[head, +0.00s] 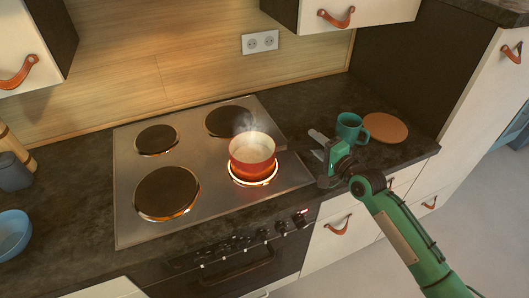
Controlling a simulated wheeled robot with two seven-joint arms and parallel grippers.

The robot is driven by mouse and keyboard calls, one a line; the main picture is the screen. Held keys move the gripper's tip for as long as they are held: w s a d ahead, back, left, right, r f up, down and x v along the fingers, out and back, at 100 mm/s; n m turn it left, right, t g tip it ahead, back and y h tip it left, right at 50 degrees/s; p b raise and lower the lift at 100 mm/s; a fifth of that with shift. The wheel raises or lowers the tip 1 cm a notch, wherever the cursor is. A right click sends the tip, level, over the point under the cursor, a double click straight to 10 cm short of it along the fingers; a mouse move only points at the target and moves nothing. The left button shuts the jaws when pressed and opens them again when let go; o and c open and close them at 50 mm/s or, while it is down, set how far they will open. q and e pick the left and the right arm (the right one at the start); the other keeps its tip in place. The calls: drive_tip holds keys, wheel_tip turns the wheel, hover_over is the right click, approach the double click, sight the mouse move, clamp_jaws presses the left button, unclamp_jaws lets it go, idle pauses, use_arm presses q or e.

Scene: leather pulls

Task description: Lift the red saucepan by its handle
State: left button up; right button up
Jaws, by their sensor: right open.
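The red saucepan (252,160) stands upright on the glowing front right burner (253,181) of the stove. Its inside looks pale and steam rises from it. A thin dark handle seems to reach right from the pan toward my right gripper (319,158); its far end is hard to make out against the dark counter. My right gripper is open, just right of the pan at the stove's right edge, with its fingers pointing left. I cannot tell whether the handle lies between the fingers. My left gripper is not in view.
A teal mug (349,129) stands close behind my right gripper, beside a round brown board (385,127). The other burners look dark on top. A blue bowl (12,232) and a dark jar (13,173) stand at far left. Cupboards hang above.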

clamp_jaws()
drive_tip(key=shift+r, duration=0.1)
drive_tip(key=shift+r, duration=0.15)
